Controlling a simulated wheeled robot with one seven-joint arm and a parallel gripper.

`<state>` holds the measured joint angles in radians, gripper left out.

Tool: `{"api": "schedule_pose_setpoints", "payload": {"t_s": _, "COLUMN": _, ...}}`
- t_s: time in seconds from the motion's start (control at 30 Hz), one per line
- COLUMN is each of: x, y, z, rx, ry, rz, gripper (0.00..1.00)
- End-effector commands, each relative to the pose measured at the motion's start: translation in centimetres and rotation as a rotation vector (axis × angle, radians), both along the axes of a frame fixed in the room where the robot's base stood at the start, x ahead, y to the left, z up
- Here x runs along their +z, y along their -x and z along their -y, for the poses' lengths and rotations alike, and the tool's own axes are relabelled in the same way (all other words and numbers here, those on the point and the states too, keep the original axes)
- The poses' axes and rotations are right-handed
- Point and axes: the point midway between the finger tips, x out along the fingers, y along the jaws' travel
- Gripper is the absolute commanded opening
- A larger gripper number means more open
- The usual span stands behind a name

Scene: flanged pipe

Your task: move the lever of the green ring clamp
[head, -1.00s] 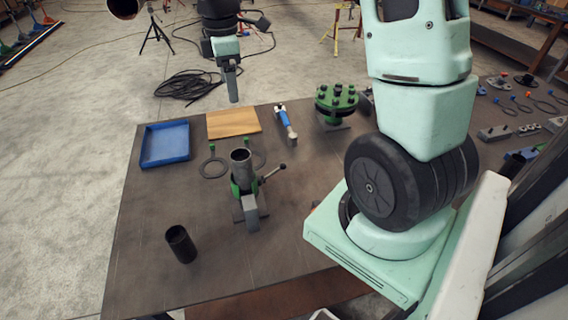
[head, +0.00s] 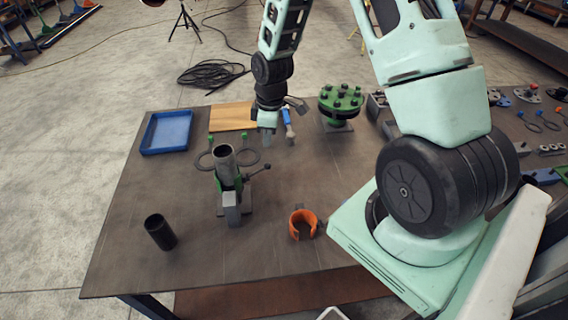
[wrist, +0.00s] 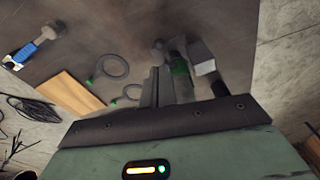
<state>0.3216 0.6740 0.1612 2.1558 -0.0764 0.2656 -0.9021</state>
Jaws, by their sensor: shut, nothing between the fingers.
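The green ring clamp (head: 238,184) is around an upright grey pipe (head: 224,160) on a stand near the middle of the table. Its lever (head: 258,172) sticks out to the right and ends in a dark knob. In the wrist view the clamp (wrist: 180,68) shows just beyond the fingers, slightly blurred. My gripper (head: 267,138) is shut and empty, pointing down above and behind the lever's knob in the head view. The fingers (wrist: 156,80) show together in the wrist view, with the knob near their tips. I cannot tell whether they touch it.
A black tube (head: 160,232) and an orange split ring (head: 303,224) stand near the front. A blue tray (head: 166,132), a wooden board (head: 232,116), a blue-handled tool (head: 288,122) and a green flange (head: 340,103) lie towards the back.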

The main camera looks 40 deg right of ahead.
Motion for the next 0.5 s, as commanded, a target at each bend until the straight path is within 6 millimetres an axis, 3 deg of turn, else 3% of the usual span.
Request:
{"api": "schedule_pose_setpoints", "payload": {"t_s": 0.13, "x": -1.09, "y": 0.28, "z": -0.09, "rx": -0.014, "ry": -0.002, "rz": 0.002, "gripper": 0.0}}
{"api": "schedule_pose_setpoints", "payload": {"t_s": 0.5, "x": -1.22, "y": 0.26, "z": -0.07, "rx": -0.016, "ry": -0.002, "rz": 0.004, "gripper": 0.0}}
